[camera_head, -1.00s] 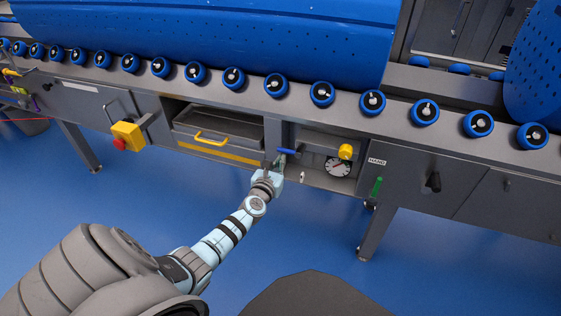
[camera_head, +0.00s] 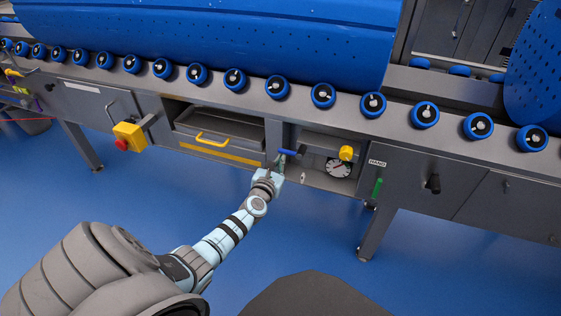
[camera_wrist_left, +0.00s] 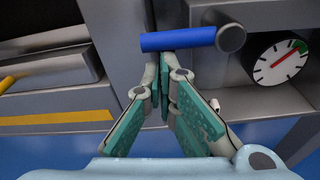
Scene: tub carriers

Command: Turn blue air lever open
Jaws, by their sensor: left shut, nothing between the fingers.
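The blue air lever (camera_head: 290,152) is a short blue bar at the left side of the open recess under the roller rail. In the left wrist view the blue lever (camera_wrist_left: 178,40) lies nearly level, with a grey round pivot at its right end. My left gripper (camera_head: 273,166) is at the lever's left part. In the left wrist view its fingertips (camera_wrist_left: 160,62) are together just below the blue bar, with nothing between them. Whether they touch the bar cannot be told. My right gripper is not in view.
A round gauge (camera_head: 338,168) and a yellow knob (camera_head: 346,153) are right of the lever. A drawer with a yellow handle (camera_head: 212,139) is to the left. A green handle (camera_head: 376,188) hangs further right.

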